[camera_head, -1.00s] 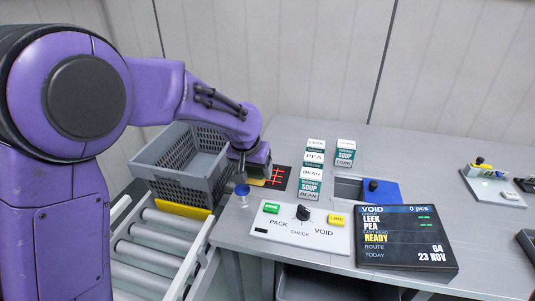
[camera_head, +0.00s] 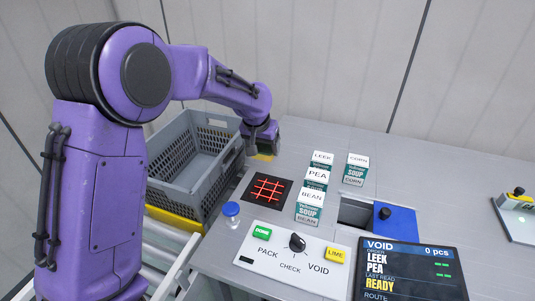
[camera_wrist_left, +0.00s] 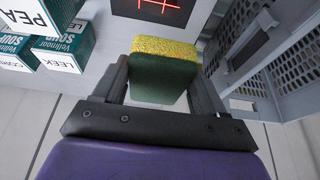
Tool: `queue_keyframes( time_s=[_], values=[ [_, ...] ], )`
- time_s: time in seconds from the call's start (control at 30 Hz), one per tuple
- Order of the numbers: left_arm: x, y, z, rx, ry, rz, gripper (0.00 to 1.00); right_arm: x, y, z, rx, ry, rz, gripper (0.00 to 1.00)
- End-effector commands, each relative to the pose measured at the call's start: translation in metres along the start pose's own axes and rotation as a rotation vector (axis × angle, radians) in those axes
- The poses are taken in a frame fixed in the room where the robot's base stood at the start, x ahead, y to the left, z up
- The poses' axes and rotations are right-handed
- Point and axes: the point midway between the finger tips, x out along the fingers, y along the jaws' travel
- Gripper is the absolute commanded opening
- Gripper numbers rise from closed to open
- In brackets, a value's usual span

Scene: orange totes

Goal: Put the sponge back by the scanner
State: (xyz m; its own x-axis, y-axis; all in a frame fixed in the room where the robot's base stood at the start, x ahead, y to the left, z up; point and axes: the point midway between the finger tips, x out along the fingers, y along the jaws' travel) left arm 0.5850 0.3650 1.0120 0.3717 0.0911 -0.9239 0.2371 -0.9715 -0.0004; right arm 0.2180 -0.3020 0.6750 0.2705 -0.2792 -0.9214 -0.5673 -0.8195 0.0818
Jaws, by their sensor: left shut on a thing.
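The sponge, yellow on one side and dark green on the other, shows in the wrist view (camera_wrist_left: 165,68) between the fingers of my left gripper (camera_wrist_left: 163,85). In the head view my left gripper (camera_head: 262,140) is at the far side of the scanner, beside the grey crate. The yellow edge of the sponge (camera_head: 263,157) shows under it; the rest is mostly hidden. I cannot tell whether the sponge touches the table. The scanner (camera_head: 268,189), a black square with a red grid, lies just in front, uncovered. My right gripper is not in view.
The grey crate (camera_head: 168,166) stands close on the left. Soup boxes (camera_head: 317,177) stand right of the scanner. A blue-capped bottle (camera_head: 231,214) and a button panel (camera_head: 293,253) are in front. A display (camera_head: 410,270) is at front right.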

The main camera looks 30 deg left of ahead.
Motion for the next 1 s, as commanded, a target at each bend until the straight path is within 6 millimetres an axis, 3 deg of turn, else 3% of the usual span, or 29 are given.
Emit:
queue_keyframes(
  time_s=[0.17, 0.3, 0.4, 0.53, 0.7, 1.0],
  values=[
    [0.040, -0.016, -0.038, 0.002, -0.003, 0.001, 0.47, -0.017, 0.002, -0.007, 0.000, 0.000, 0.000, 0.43],
    [0.079, -0.025, -0.046, 0.003, -0.002, 0.001, 0.47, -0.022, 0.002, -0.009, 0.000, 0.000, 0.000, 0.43],
    [0.095, -0.029, -0.051, 0.004, 0.000, 0.001, 0.47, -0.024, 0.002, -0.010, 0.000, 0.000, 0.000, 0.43],
    [0.112, -0.034, -0.054, 0.002, -0.001, 0.000, 0.47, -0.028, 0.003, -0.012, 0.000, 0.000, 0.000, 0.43],
    [0.134, -0.034, -0.043, 0.002, -0.001, 0.000, 0.47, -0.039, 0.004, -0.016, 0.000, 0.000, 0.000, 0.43],
    [0.139, -0.034, -0.041, 0.002, 0.001, 0.000, 0.47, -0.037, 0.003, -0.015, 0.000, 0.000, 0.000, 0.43]
  ],
)
